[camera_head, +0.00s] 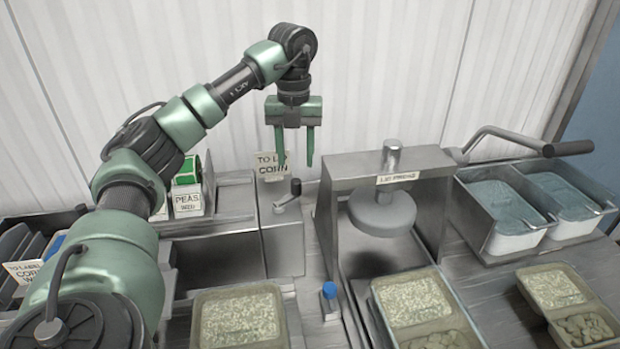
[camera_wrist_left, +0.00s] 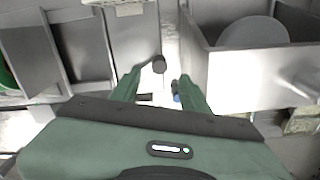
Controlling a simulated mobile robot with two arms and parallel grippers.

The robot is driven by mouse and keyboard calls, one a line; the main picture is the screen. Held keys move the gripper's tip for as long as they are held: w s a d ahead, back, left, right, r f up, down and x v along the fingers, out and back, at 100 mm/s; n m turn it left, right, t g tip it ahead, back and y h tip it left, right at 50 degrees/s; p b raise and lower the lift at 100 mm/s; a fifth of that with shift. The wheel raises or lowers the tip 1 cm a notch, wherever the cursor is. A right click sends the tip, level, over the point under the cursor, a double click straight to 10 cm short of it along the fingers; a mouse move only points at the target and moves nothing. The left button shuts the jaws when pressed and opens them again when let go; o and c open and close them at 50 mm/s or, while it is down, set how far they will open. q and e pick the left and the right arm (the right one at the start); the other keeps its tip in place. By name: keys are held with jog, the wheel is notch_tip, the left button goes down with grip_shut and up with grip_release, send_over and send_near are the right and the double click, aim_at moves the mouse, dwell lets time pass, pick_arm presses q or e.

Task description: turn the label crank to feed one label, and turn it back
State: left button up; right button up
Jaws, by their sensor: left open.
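The label crank (camera_head: 288,197) is a short metal arm with a dark knob on top of a grey metal box at mid-picture. In the left wrist view its dark knob (camera_wrist_left: 159,64) shows just beyond and between the fingertips. My left gripper (camera_head: 295,160) points down with its two green fingers apart and empty. It hangs above the crank and appears not to touch it. The gripper also shows in the left wrist view (camera_wrist_left: 158,82). My right gripper is not in view.
A press (camera_head: 385,170) with a round plate stands right of the crank box, its long lever (camera_head: 510,140) reaching right.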

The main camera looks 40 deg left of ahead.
aim_at(296, 180)
pick_arm(q)
notch_tip(296, 180, down, 6)
jog(key=shift+s+a+f+p, duration=0.1)
jog(key=shift+p, duration=0.85)
jog(key=shift+f, duration=0.65)
grip_shut()
